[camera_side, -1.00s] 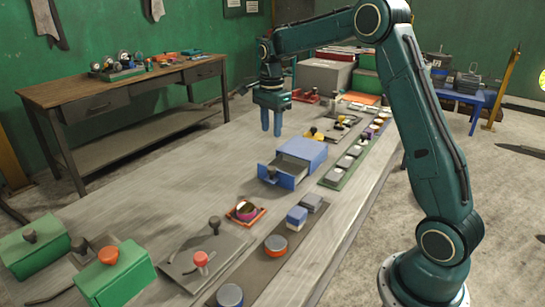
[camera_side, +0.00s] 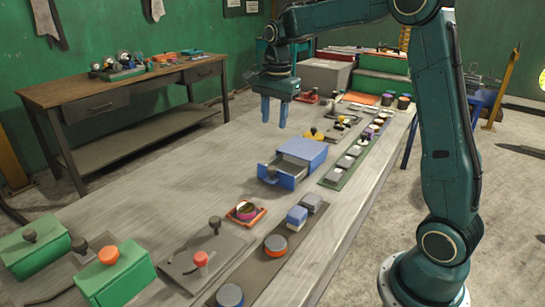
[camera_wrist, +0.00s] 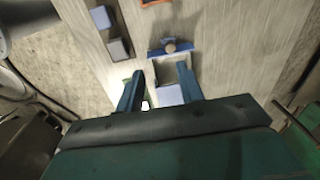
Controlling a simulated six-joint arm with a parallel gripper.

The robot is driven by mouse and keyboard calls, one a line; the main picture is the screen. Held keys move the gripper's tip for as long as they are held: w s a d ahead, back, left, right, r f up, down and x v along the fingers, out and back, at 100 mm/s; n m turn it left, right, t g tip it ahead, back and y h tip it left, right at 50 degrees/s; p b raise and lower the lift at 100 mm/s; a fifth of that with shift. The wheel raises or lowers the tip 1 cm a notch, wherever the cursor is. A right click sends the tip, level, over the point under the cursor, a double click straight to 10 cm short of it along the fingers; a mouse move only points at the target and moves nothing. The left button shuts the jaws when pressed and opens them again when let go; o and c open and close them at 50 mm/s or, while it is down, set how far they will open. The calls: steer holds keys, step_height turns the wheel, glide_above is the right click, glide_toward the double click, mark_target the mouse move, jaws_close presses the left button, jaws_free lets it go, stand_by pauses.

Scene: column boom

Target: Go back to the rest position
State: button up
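My gripper (camera_side: 274,111) hangs above the far part of the long grey table (camera_side: 150,215), fingers pointing down. Its two blue fingers are apart with nothing between them, and both also show in the wrist view (camera_wrist: 161,92). It is behind and to the left of the blue box (camera_side: 304,150) in the side view, clear of it. The box's drawer (camera_side: 283,174) is pulled out and looks empty in the side view. The drawer front with its round knob (camera_wrist: 170,47) also shows in the wrist view.
Green boxes (camera_side: 122,277) stand at the near left. A lever plate (camera_side: 207,254), an orange tray (camera_side: 245,213) and blue and grey blocks (camera_side: 297,216) lie nearer. A green strip (camera_side: 349,160) with several small pieces runs along the right. The table's left middle is clear.

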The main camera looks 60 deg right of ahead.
steer(key=s+a+r+n+t, duration=0.1)
steer(key=s+a+r+n, duration=0.25)
steer(key=s, duration=0.25)
steer(key=s+a+r+n+t, duration=0.1)
steer(key=s+a+r+n, duration=0.1)
steer(key=s+a+n, duration=0.4)
steer(key=s+a+f+n+t, duration=0.1)
steer(key=s+n, duration=0.3)
steer(key=s, duration=0.3)
steer(key=s+a+f+n+t, duration=0.1)
steer(key=s+a+f+n, duration=0.1)
steer(key=s+n, duration=0.2)
steer(key=s, duration=0.3)
steer(key=shift+a+f+t, duration=0.25)
steer(key=shift+a+t, duration=0.05)
